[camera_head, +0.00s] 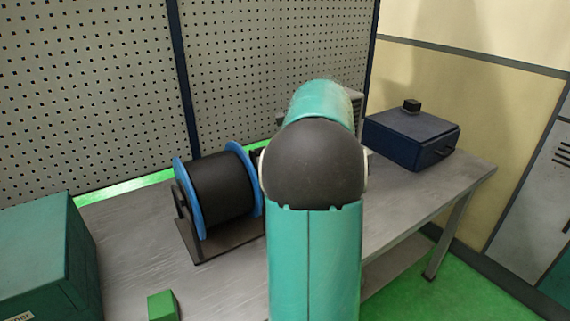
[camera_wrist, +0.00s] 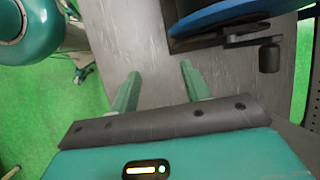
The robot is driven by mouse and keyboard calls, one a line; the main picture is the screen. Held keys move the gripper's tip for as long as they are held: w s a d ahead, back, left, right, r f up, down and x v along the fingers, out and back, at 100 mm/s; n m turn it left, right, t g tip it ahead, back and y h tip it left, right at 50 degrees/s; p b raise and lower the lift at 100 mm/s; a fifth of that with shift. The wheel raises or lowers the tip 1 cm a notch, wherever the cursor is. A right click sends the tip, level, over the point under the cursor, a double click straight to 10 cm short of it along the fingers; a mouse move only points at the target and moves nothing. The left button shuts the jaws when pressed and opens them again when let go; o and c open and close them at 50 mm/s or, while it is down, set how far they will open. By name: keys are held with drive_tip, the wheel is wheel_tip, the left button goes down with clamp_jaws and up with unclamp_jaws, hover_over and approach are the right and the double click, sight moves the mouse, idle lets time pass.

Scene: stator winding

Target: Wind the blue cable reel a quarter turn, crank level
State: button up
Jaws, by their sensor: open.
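The blue cable reel (camera_head: 222,190) stands on the grey bench, left of my arm in the head view. It has two blue flanges with black cable wound between them, and it sits in a dark stand (camera_head: 218,243). In the wrist view, part of its blue flange (camera_wrist: 218,14) shows at the top right. The crank (camera_wrist: 245,41) extends across that side to a dark handle (camera_wrist: 269,58); I cannot tell whether the crank is level. My gripper (camera_wrist: 160,69) is open and empty over the bench, apart from the handle, which lies to its right. My arm hides it in the head view.
A dark blue box (camera_head: 410,137) with a black knob sits on the bench (camera_head: 405,200) at the right. A teal box (camera_head: 45,260) and a small green block (camera_head: 163,305) are at the lower left. A perforated panel (camera_head: 90,90) rises behind the bench.

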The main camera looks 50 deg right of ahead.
drive_tip(key=s, duration=0.4)
drive_tip(key=shift+d+r, duration=0.1)
drive_tip(key=shift+d, duration=0.05)
drive_tip(key=shift+c, duration=0.2)
idle(0.3)
drive_tip(key=c, duration=0.4)
drive_tip(key=shift+w+r+t, duration=0.1)
drive_tip(key=shift+w+t, duration=0.2)
drive_tip(key=c, duration=0.4)
drive_tip(key=w+r+t+h, duration=0.1)
drive_tip(key=w, duration=0.1)
drive_tip(key=w+a+r+t+h, duration=0.1)
drive_tip(key=t+h, duration=0.1)
drive_tip(key=w+r+t+h, duration=0.1)
drive_tip(key=w+t+h, duration=0.1)
drive_tip(key=shift+w+a+r, duration=0.35)
drive_tip(key=shift+r, duration=0.05)
clamp_jaws()
drive_tip(key=w+d+f+h, duration=0.1)
drive_tip(key=w+f, duration=0.2)
drive_tip(key=w, duration=0.2)
drive_tip(key=w+d+f+t+h, duration=0.1)
drive_tip(key=w+d+f, duration=0.1)
drive_tip(key=w, duration=0.4)
drive_tip(key=shift+w+d+f, duration=0.3)
drive_tip(key=shift+f, duration=0.1)
